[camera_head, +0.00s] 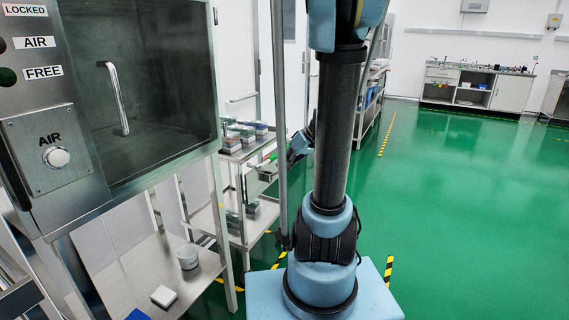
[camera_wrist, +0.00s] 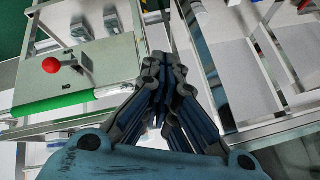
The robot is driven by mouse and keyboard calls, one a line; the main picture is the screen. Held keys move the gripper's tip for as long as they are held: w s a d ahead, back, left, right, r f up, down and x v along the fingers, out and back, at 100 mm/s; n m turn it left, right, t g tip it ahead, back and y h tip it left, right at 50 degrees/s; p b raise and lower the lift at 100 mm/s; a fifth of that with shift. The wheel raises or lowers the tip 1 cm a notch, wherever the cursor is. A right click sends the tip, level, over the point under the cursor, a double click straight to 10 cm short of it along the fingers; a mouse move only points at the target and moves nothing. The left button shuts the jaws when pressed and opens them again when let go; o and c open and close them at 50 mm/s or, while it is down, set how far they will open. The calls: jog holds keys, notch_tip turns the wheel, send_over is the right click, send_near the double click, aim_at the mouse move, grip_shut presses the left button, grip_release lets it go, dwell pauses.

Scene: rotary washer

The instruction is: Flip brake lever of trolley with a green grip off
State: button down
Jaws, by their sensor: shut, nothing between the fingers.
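The trolley with the green grip stands left of my arm in the head view. Its green grip (camera_head: 268,158) shows there, small and partly hidden behind a pole. In the wrist view the green grip (camera_wrist: 62,102) lies along the edge of a pale panel (camera_wrist: 108,62). A red ball knob (camera_wrist: 51,65), apparently on the brake lever, stands on that panel near a dark fitting. My gripper (camera_wrist: 158,66) is shut and empty, right of the panel and apart from the red knob. In the head view my gripper (camera_head: 296,150) is small, close to the grip and partly hidden by my arm.
A steel washer cabinet (camera_head: 165,70) with a glass door and a lower shelf (camera_head: 145,285) fills the left. Shelves with boxes (camera_head: 242,130) stand behind it. Green floor (camera_head: 450,210) is open to the right. In the wrist view, metal racks (camera_wrist: 240,90) lie right of my gripper.

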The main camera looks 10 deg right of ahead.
jog(key=w+d+f+n+t+y, duration=0.2)
jog(key=w+d+n, duration=0.1)
jog(key=w+d, duration=0.3)
jog(key=w+d+f+n+t+y, duration=0.2)
jog(key=w+d, duration=0.4)
jog(key=w, duration=0.4)
jog(key=shift+w+f+n+t+y, duration=0.3)
jog(key=shift+w+f+n+y, duration=0.05)
jog(key=shift+f+n+y, duration=0.4)
jog(key=x, duration=1)
